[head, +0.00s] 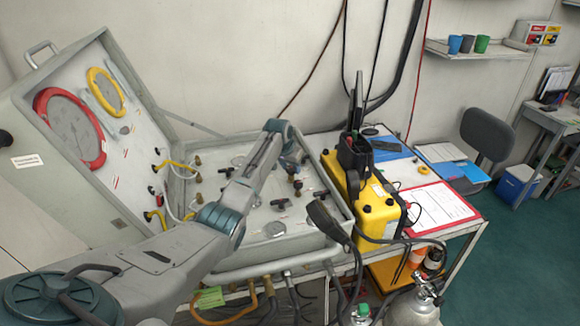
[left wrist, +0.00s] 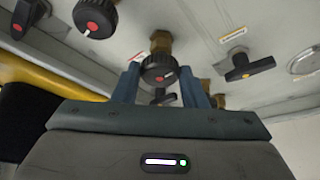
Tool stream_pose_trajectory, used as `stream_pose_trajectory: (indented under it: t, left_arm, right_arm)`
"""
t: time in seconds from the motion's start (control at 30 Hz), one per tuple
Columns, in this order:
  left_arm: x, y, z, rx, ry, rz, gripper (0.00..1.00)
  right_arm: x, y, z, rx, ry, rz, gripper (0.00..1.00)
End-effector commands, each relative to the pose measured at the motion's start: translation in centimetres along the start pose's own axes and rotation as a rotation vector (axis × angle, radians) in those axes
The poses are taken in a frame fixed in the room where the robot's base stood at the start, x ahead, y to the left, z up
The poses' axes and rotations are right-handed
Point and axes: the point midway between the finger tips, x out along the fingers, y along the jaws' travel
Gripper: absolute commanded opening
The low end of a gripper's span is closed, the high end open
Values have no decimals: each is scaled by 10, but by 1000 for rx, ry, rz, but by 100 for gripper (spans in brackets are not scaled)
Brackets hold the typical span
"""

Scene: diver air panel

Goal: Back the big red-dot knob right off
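In the left wrist view a round black knob (left wrist: 159,68) with a small red mark sits on a brass stem, between the two blue-grey fingers of my left gripper (left wrist: 160,84). The fingers stand one on each side of it; whether they press on it I cannot tell. A black knob with a large red dot (left wrist: 95,15) is up and left, clear of the fingers, and another red-dot knob (left wrist: 28,12) is at the corner. In the head view my left gripper (head: 289,150) is over the panel (head: 240,215), its fingertips unclear. My right gripper is out of view.
A black T-handle with an orange dot (left wrist: 240,68) is right of the fingers. The open lid (head: 150,140) with red and yellow gauges stands left. A yellow case (head: 375,215) stands right of the panel. Hoses and a cylinder (head: 415,305) are below.

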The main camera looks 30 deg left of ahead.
Motion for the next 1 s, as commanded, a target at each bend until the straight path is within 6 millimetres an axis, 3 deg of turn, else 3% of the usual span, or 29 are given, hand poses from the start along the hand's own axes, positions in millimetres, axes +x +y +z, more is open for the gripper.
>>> stream_pose_trajectory:
  t: [0.47,1.0]
  left_arm:
    - [0,1,0,-61,1,-27,16]
    - [0,5,-2,-477,1,-199,16]
  right_arm:
    - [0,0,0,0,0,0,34]
    - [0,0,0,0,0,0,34]
